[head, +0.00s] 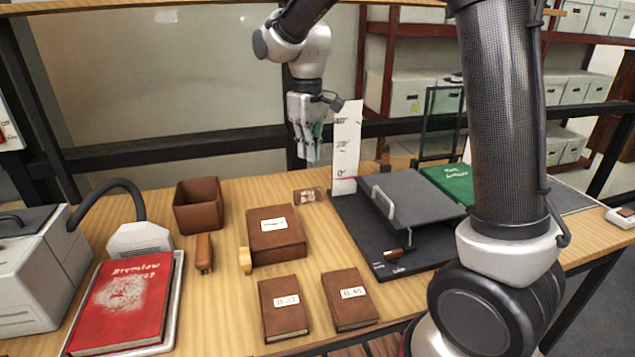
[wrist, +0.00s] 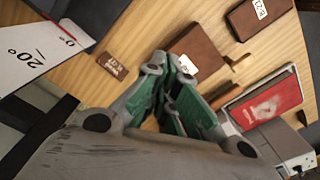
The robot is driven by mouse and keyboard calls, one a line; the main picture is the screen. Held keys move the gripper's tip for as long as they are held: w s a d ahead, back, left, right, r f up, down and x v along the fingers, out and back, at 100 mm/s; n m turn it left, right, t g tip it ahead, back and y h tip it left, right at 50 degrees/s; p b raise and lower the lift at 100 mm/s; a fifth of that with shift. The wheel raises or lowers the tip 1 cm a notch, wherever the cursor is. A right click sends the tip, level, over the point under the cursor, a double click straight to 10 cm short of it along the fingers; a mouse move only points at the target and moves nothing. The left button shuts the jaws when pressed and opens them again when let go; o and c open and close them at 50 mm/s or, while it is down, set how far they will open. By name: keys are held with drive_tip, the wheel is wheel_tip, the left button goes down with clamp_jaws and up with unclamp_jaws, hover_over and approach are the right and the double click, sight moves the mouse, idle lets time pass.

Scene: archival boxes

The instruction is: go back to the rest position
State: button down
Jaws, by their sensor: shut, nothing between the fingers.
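My gripper (head: 309,143) hangs fingers-down in the air near the back edge of the wooden table (head: 225,262), left of the white angle scale (head: 346,148). Its fingers are together with nothing between them. In the wrist view, my gripper (wrist: 180,100) shows green finger pads, and the brown box (wrist: 200,48) lies beyond the fingertips. In the head view, this box (head: 277,238) with a white label stands in front of my gripper. No object touches the fingers.
Two labelled brown boxes (head: 284,313) (head: 350,305) lie at the front. A red book (head: 122,300) lies on a tray at left, near an open brown bin (head: 198,207). A dark sloped stand (head: 415,200) and green book (head: 450,180) are at right.

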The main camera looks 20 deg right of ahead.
drive_tip(key=s+d+r+m+t, duration=0.2)
drive_tip(key=s+d+r+m, duration=0.1)
drive_tip(key=s+d, duration=0.6)
drive_tip(key=s+d+r+m+t, duration=0.2)
drive_tip(key=s+d, duration=0.7)
drive_tip(key=s, duration=0.8)
drive_tip(key=shift+d+r+m, duration=0.15)
drive_tip(key=shift+r+m, duration=0.35)
drive_tip(key=shift+r, duration=0.2)
